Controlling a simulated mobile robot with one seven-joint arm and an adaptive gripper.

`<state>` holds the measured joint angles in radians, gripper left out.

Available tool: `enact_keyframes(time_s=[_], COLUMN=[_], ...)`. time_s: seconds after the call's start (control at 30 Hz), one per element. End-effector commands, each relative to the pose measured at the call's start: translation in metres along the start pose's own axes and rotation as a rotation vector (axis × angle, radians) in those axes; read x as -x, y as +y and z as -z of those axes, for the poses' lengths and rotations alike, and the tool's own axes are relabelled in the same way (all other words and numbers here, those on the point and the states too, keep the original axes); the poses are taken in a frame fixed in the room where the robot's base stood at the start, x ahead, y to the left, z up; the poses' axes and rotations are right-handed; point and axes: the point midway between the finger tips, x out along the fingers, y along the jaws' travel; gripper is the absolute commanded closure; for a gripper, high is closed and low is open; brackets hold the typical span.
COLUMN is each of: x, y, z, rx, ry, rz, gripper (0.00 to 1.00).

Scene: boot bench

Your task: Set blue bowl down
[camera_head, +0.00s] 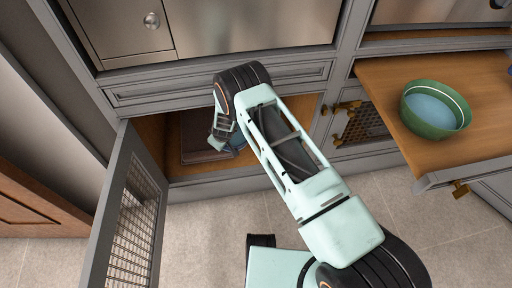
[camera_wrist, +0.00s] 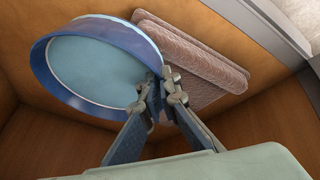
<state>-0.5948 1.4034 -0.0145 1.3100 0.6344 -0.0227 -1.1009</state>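The blue bowl (camera_wrist: 95,62) fills the left of the wrist view, with its pale blue inside facing the camera. My gripper (camera_wrist: 162,84) has its two fingers close together on either side of the bowl's right rim, pinching it. In the head view my gripper (camera_head: 222,132) reaches into the open lower cabinet, and only a small piece of the blue bowl (camera_head: 238,141) shows behind it. The bowl is just above or on the wooden cabinet floor (camera_head: 197,170); I cannot tell if it touches.
A brown folded item (camera_head: 196,150) lies inside the cabinet beside the bowl; it also shows in the wrist view (camera_wrist: 205,55). The mesh cabinet door (camera_head: 132,215) stands open at left. A green bowl (camera_head: 425,128) rests on a wooden surface (camera_head: 395,75) at right.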

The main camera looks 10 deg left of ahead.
Motion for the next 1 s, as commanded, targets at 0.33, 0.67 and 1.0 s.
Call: enact_keyframes(time_s=[0.33, 0.67, 1.0], x=[0.007, 0.014, -0.019], y=[0.054, 0.103, 0.095], z=[-0.050, -0.097, -0.111], rx=[-0.007, -0.005, 0.001], ry=[0.001, 0.001, 0.001], rz=[-0.002, -0.003, -0.001], gripper=[1.00, 1.00, 1.00])
